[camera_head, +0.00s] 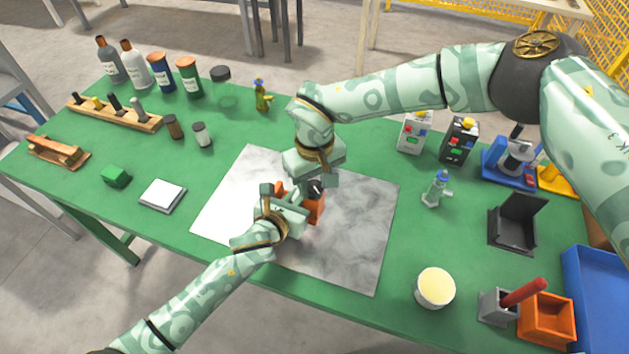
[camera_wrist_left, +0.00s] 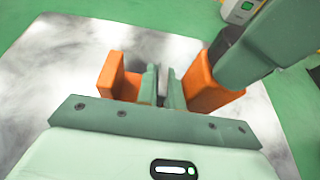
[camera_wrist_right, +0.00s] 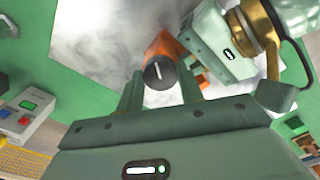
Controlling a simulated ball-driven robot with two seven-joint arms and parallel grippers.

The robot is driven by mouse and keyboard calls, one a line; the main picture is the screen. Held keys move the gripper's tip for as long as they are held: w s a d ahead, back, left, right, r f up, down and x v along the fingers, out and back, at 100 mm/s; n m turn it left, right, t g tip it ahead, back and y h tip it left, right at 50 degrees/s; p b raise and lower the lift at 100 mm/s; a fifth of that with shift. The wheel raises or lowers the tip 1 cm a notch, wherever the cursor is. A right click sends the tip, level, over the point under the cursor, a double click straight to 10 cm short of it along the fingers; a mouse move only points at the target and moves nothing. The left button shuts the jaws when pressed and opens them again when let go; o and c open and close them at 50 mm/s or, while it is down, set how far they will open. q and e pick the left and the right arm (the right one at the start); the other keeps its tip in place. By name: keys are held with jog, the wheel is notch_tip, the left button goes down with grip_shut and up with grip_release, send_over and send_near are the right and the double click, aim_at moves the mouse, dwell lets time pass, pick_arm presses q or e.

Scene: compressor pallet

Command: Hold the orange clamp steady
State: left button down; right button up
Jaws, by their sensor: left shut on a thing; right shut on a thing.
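The orange clamp (camera_head: 315,208) stands on the grey marbled mat, largely covered by my two grippers. In the left wrist view its orange end blocks show on both sides, one at the left (camera_wrist_left: 115,78) and one at the right (camera_wrist_left: 205,88). My left gripper (camera_wrist_left: 165,88) is shut on the clamp's middle, between these blocks. My right gripper (camera_head: 313,180) comes from above and is shut on the clamp's dark round knob (camera_wrist_right: 160,73), which has a white mark. The exact finger contacts are partly hidden.
The marbled mat (camera_head: 350,255) lies on the green table (camera_head: 395,290). A cream round tub (camera_head: 435,288), a grey holder with a red handle (camera_head: 497,306) and an orange bin (camera_head: 547,322) stand front right. A small blue-capped bottle (camera_head: 437,188) stands right of the mat.

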aim_at(316, 187)
jog(key=shift+d+f, duration=0.1)
jog(key=shift+d, duration=0.2)
jog(key=o, duration=0.9)
jog(key=shift+o, duration=0.5)
jog(key=shift+a, duration=0.15)
notch_tip(316, 187, up, 12)
